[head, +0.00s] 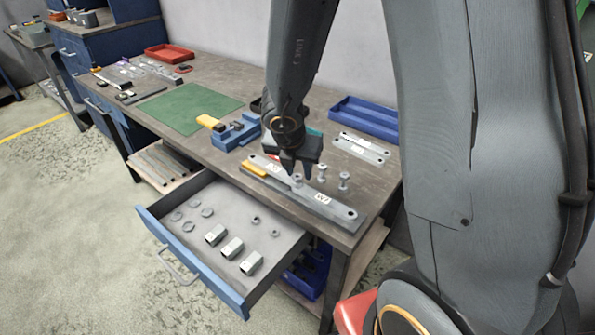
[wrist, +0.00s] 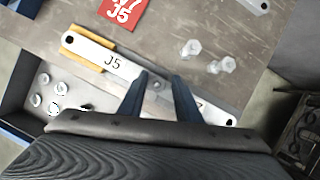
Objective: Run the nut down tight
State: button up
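In the wrist view, a grey bracket marked J5 (wrist: 118,65) lies across the bench with its left end by a yellow block (wrist: 84,44). A second grey bracket (wrist: 217,113), partly hidden by my gripper, continues to the right; it shows in the head view with a label (head: 335,208). A small metal nut or bolt end (wrist: 157,86) sits at the joint between my fingertips; its threads are too small to make out. My gripper (wrist: 159,77) is open, with a finger on each side and visible gaps. In the head view, my gripper (head: 296,174) points down over the brackets.
Two loose bolts (wrist: 192,48) (wrist: 226,66) stand behind the brackets. A blue vise (head: 236,132), green mat (head: 190,108) and blue tray (head: 364,117) are on the bench. Below, an open drawer (head: 190,275) juts out, holding washers, nuts and square metal pieces.

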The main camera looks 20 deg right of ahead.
jog(key=n+y, duration=0.1)
jog(key=n, duration=0.2)
jog(key=n+y+b, duration=0.1)
jog(key=n, duration=0.2)
jog(key=shift+d+t, duration=0.1)
jog(key=shift+t, duration=0.3)
jog(key=n+y, duration=0.2)
jog(key=n, duration=0.3)
jog(key=shift+p, duration=0.3)
jog(key=n+g+y+p, duration=0.1)
jog(key=n, duration=0.3)
jog(key=shift+r, duration=0.1)
jog(key=n+y+p, duration=0.1)
jog(key=n, duration=0.1)
jog(key=n+g+p, duration=0.1)
jog(key=n, duration=0.2)
jog(key=shift+y, duration=0.4)
grip_shut()
